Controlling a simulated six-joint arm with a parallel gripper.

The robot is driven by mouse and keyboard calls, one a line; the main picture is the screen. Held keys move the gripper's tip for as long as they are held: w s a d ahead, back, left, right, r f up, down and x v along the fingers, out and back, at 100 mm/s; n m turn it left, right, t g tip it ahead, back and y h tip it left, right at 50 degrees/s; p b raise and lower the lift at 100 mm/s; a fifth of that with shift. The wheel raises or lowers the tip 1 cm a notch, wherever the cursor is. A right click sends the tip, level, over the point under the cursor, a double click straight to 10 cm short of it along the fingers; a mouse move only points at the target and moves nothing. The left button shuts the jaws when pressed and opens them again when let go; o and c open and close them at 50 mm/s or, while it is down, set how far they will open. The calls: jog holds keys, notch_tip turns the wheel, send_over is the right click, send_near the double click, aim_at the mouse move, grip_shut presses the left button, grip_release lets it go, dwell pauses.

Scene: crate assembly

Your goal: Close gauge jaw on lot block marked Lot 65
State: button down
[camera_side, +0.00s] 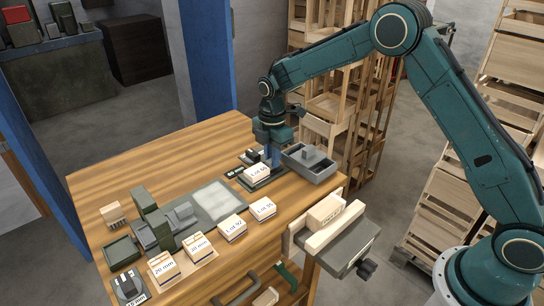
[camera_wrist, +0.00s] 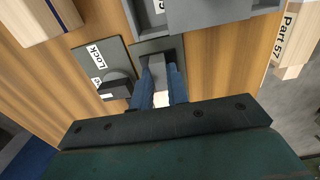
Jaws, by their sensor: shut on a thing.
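My gripper (camera_side: 273,160) points down at the far right part of the table, just behind a white-topped lot block (camera_side: 257,172) on a dark green base. This block's label is small and looks like "Lot 50". In the wrist view my blue fingers (camera_wrist: 160,72) are shut on a small grey piece (camera_wrist: 157,66) above a dark plate (camera_wrist: 143,47); I cannot tell for sure that it is the gauge jaw. A plate marked "Lock" (camera_wrist: 88,52) with a dark knob lies beside it. Two other lot blocks (camera_side: 263,208) (camera_side: 233,227) stand nearer. I cannot read "Lot 65" on any.
A grey tray (camera_side: 322,174) is close to the right of my gripper. A vise (camera_side: 350,247) holding a wooden block marked "Part 57" (camera_wrist: 290,35) is at the table's right edge. Blocks marked "20 mm" (camera_side: 162,268) and green fixtures (camera_side: 148,208) stand left. The far left tabletop is clear.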

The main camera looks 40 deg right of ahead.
jog(key=c, duration=1.4)
grip_release()
jog(key=shift+o, duration=0.2)
notch_tip(320, 180, up, 14)
